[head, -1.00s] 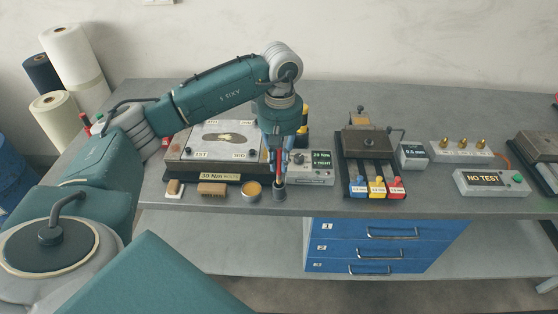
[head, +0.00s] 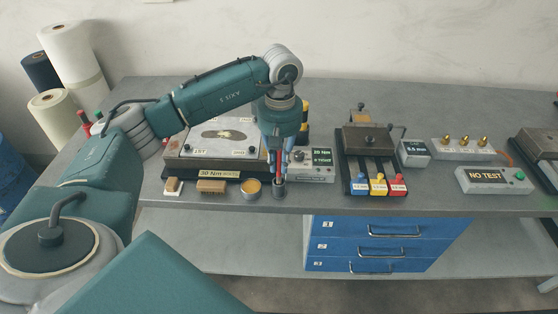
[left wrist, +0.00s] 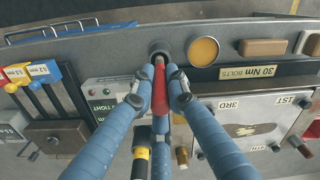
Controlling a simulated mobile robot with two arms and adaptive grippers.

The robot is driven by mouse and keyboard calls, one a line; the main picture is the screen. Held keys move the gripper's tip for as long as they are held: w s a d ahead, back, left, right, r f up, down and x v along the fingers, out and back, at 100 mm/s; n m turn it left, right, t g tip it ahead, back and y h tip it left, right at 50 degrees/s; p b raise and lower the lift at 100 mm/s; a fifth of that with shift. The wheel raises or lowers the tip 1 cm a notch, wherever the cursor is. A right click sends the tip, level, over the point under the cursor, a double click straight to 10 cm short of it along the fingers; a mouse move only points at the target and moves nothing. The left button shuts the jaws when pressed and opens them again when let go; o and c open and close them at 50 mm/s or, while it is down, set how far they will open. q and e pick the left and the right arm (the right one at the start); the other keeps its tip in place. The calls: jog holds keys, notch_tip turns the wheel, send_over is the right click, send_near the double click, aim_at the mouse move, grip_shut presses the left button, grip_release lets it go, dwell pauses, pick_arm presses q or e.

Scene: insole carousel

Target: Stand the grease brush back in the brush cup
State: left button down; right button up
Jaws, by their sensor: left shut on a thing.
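My left gripper (head: 280,158) points down at the front edge of the bench, right above the brush cup. It is shut on the grease brush (head: 281,172), whose red handle stands roughly upright between the blue fingers; the brush also shows in the left wrist view (left wrist: 160,88). The small grey brush cup (head: 279,188) stands directly below, and its dark round mouth shows in the left wrist view (left wrist: 159,48). The brush's lower end meets the cup mouth there; how deep it sits I cannot tell. My right gripper is out of view.
A yellow grease tin (head: 251,188) stands close left of the cup, then a wooden block (head: 211,186). The insole plate fixture (head: 200,160) lies behind them. A grey box with a green label (head: 318,174) is close on the right. The bench front (head: 330,203) is clear.

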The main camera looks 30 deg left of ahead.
aim_at(279, 175)
pick_arm(q)
jog(key=shift+f+b, duration=1.3)
jog(key=shift+f, duration=0.45)
jog(key=c, duration=1.6)
grip_release()
jog(key=shift+c, duration=0.2)
notch_tip(279, 175, up, 12)
jog(key=shift+d, duration=0.15)
